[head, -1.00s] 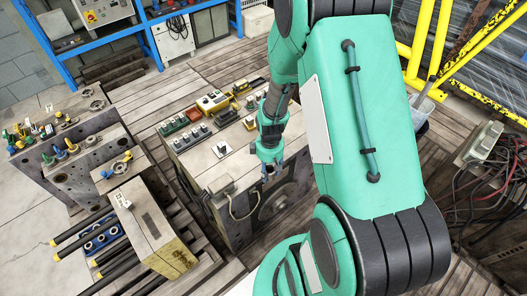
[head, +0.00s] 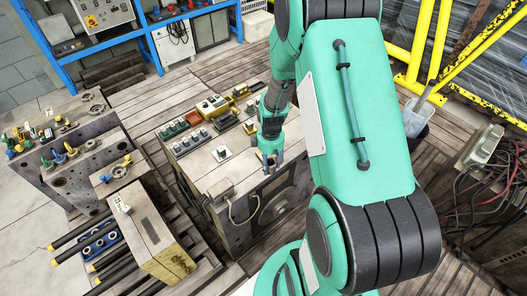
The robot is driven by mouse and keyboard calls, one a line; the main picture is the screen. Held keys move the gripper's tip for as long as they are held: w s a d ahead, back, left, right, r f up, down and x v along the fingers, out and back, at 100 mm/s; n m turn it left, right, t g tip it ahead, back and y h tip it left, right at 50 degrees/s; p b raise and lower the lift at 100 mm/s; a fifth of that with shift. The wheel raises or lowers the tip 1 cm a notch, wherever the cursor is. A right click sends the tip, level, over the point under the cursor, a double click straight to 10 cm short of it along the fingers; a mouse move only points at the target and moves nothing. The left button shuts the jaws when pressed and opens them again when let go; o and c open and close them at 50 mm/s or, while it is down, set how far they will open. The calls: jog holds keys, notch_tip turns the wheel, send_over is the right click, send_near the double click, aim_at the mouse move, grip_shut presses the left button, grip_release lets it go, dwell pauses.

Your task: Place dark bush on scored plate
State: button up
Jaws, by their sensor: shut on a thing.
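My gripper (head: 270,162) points down above the right part of the grey mould block's top (head: 246,166). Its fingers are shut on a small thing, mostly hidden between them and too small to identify. A small pale plate (head: 221,154) with a dark piece on it lies on the block top, left of my gripper and apart from it. I cannot make out scored lines on any plate, so I cannot tell which is the scored plate. The dark bush is not clearly recognisable.
Green, red and yellow holders (head: 199,136) with several small parts fill the back of the block top. A grey box (head: 219,193) with a cable sits at its front left edge. Other mould blocks (head: 80,160) with coloured fittings stand at left.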

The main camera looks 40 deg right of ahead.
jog(key=w+d, duration=0.1)
jog(key=w, duration=0.2)
jog(key=w+d+b, duration=0.1)
jog(key=w+d, duration=0.1)
jog(key=w, duration=0.2)
jog(key=w+d+f+b, duration=0.1)
jog(key=w+d, duration=0.1)
jog(key=w, duration=0.1)
jog(key=shift+w+d, duration=0.15)
jog(key=shift+d, duration=0.05)
jog(key=shift+f+b, duration=0.55)
jog(key=shift+f, duration=1.25)
jog(key=shift+f, duration=0.1)
jog(key=o, duration=1.5)
jog(key=shift+o, duration=0.2)
notch_tip(320, 180, up, 12)
jog(key=p, duration=0.3)
